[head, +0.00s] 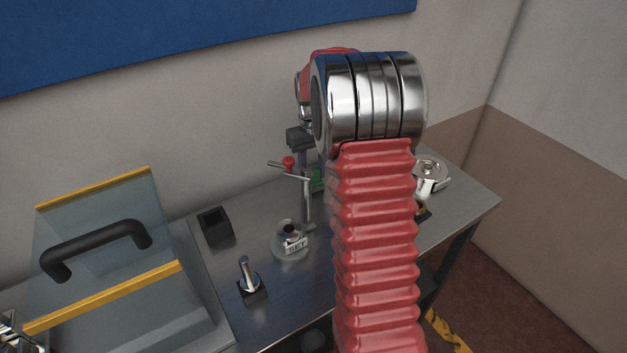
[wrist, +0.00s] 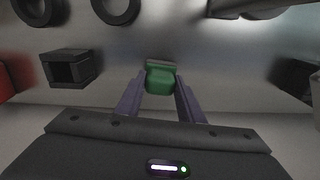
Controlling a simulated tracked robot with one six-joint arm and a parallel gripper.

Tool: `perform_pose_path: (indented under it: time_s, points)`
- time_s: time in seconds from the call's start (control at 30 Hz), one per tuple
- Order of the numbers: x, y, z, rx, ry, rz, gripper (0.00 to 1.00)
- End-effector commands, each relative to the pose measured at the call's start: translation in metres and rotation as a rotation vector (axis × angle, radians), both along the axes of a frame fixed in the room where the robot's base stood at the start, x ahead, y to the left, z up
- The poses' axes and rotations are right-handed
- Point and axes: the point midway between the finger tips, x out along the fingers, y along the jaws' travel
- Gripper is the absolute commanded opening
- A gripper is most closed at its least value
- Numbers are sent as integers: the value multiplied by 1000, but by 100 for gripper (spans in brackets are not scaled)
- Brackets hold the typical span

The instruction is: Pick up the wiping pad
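The wiping pad, a small green block with a grey edge, shows in the wrist view (wrist: 160,80) between the tips of my two purple fingers. In the head view a green patch of it (head: 317,180) shows just left of my red arm, which hides the rest. My gripper (wrist: 160,92) points at the pad with its fingers apart, one on each side. I cannot tell whether either finger touches it. In the head view my dark gripper body (head: 299,138) is above the green patch, and the fingers are mostly hidden.
A metal post with a T-handle and red knob (head: 288,162) stands close left of the gripper. A black open box (head: 214,226), a bolt on a block (head: 249,280) and a labelled round piece (head: 291,241) are on the metal bench. A tape roll (head: 431,175) is at right.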

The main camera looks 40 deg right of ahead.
Motion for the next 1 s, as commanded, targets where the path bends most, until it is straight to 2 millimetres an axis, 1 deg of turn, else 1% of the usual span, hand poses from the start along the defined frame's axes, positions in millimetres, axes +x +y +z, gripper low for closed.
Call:
perform_pose_path:
  time_s: [0.03,0.27,0.5,0.63,0.77,1.0]
  points:
    - [0,0,0,0,0,0,28]
    - [0,0,0,0,0,0,12]
    - [0,0,1,0,0,0,11]
    - [1,0,6,0,-2,0,11]
    - [1,0,21,-1,-3,0,11]
    - [1,0,63,-2,-4,0,11]
